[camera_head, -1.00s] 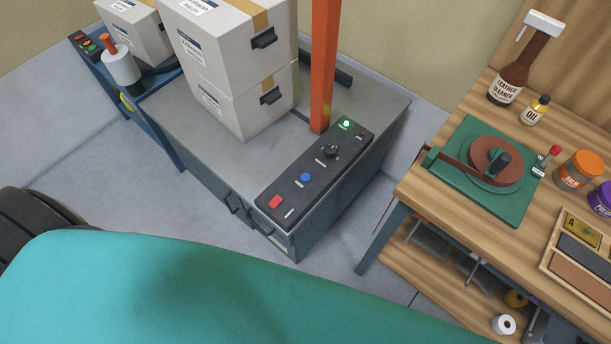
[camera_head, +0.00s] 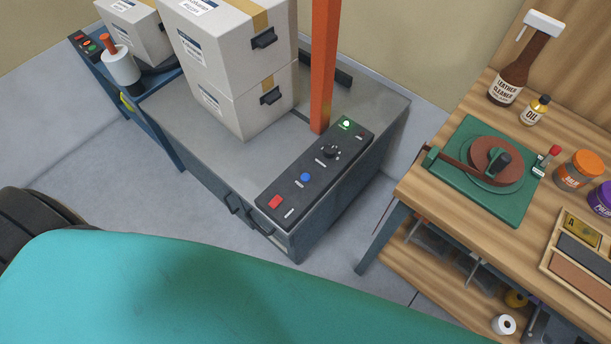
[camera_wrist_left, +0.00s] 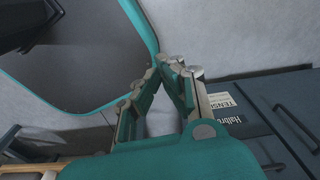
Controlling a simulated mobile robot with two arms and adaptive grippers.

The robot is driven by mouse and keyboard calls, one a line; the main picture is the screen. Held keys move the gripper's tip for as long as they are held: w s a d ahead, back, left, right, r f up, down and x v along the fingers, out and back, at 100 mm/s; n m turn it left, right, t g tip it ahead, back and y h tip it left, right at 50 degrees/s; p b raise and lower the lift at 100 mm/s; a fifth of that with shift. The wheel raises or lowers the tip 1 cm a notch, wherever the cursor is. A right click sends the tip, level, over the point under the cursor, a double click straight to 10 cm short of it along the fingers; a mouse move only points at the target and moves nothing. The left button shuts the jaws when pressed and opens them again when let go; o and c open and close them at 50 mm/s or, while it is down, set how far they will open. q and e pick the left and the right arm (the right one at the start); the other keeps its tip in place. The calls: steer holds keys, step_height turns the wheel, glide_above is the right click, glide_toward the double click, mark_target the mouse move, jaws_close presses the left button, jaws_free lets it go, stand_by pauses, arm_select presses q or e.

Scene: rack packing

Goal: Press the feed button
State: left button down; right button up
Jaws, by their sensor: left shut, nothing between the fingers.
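A dark control panel (camera_head: 317,170) lies along the front right edge of the grey machine top. It carries a red square button (camera_head: 275,202), a blue round button (camera_head: 305,177), a black knob (camera_head: 331,152) and a lit green button or lamp (camera_head: 346,124). Their labels are too small to read, so I cannot tell which is marked feed. My left gripper (camera_wrist_left: 172,65) shows in the left wrist view, its fingertips together and empty. It is apart from the dark blue machine cabinet (camera_wrist_left: 262,118) at the right. No button shows there. My right gripper is in neither view.
Two stacked cartons (camera_head: 225,60) and an orange post (camera_head: 324,65) stand on the machine behind the panel. A wooden workbench (camera_head: 425,190) is at the right, with bottles and a green-based tool (camera_head: 480,195). Grey floor (camera_head: 130,200) is open at the left.

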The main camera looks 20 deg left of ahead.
arm_select(q)
steer(key=shift+a, duration=0.15)
stand_by(0.4)
steer(key=w+d+r+t+b, duration=0.1)
steer(key=w+r, duration=0.3)
steer(key=w, duration=0.3)
steer(key=w+d+r+b, duration=0.2)
steer(key=w+r, duration=0.3)
steer(key=w, duration=0.2)
steer(key=w+d+r+t+h+b, duration=0.15)
steer(key=w+r, duration=0.35)
steer(key=r, duration=0.6)
steer(key=w+d+r+t+b, duration=0.15)
steer(key=w+r, duration=0.35)
steer(key=r, duration=0.6)
steer(key=w+d+r+h, duration=0.2)
steer(key=w+d+h, duration=0.1)
steer(key=w+d, duration=0.4)
steer(key=w+a+n+t, duration=0.1)
steer(key=w+a, duration=0.3)
steer(key=w, duration=0.4)
steer(key=w+a+n+t+h, duration=0.1)
steer(key=w+a+n, duration=0.1)
steer(key=w+a, duration=0.3)
steer(key=w, duration=0.3)
steer(key=shift+r+n, duration=0.4)
